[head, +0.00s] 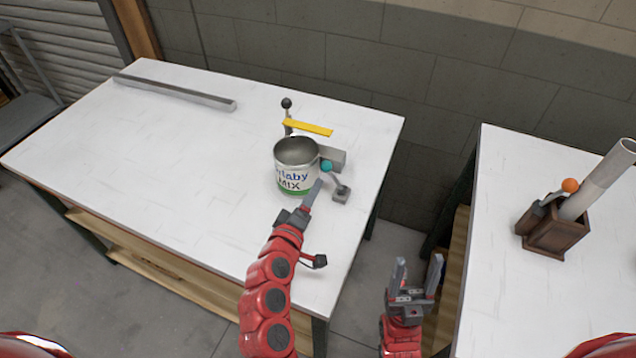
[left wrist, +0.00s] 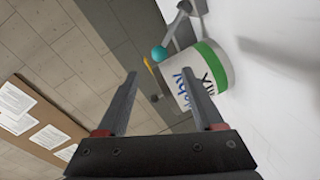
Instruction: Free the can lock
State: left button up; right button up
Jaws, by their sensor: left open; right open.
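An open white can (head: 296,180) with blue lettering and a green band stands upright on the left table. Beside its right side is a small grey lever with a teal knob (head: 326,166) on a grey foot (head: 341,195). My left gripper (head: 315,190) is close in front of the can and lever. In the left wrist view its fingers (left wrist: 159,75) are apart and empty. That view shows the teal knob (left wrist: 159,53) beyond the fingertips and the can (left wrist: 208,72) partly behind the right finger. My right gripper (head: 418,268) is open and empty, low between the tables.
A yellow bar (head: 308,128) and a dark-knobbed post (head: 287,104) stand behind the can, near a grey block (head: 333,157). A long grey bar (head: 175,91) lies at the back left. The right table holds a brown holder (head: 553,236) with an orange-knobbed lever (head: 570,185) and a grey tube (head: 598,178).

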pick_arm(q)
jog(key=shift+p+v, duration=0.6)
jog(key=shift+v, duration=2.15)
jog(key=shift+w, duration=0.1)
